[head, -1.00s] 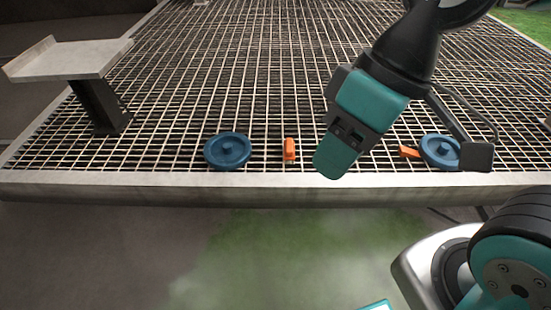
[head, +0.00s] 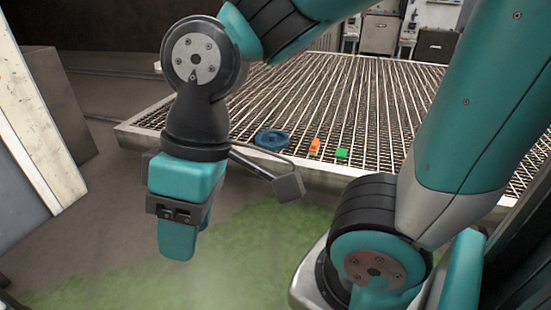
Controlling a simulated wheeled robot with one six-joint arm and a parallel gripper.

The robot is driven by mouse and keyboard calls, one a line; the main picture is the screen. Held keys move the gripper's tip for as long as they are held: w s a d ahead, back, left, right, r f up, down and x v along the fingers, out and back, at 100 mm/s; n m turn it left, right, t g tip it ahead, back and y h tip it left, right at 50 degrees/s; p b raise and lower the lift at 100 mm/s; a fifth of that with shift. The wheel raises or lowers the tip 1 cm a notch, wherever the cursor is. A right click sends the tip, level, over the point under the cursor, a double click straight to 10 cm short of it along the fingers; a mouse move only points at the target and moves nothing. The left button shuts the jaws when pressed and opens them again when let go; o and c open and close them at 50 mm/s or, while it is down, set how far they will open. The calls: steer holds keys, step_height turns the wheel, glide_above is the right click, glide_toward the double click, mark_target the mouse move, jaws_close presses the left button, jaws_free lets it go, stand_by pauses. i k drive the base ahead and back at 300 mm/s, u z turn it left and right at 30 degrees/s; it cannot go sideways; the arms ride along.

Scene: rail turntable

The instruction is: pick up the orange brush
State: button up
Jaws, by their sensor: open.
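A small orange object (head: 315,145) lies on the grated platform near its front edge, between a blue disc and a green block. A second orange piece (head: 403,161) shows farther right, partly covered by my arm. Both are too small to tell surely which is the brush. My gripper (head: 178,245) points down at the left, over the floor in front of the platform. It is open, with nothing seen between its fingers, and well apart from the orange objects.
The blue disc (head: 272,139) and the green block (head: 342,153) sit on the grated platform (head: 340,95) beside the nearer orange object. A grey box-like block (head: 58,100) stands at the left. The floor (head: 130,262) below my gripper is clear, with a green patch.

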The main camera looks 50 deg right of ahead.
mark_target(313, 150)
steer(key=i, duration=0.9)
steer(key=z, duration=0.5)
steer(key=i, duration=1.15)
steer(key=z, duration=1.45)
steer(key=i, duration=1.05)
steer(key=z, duration=1)
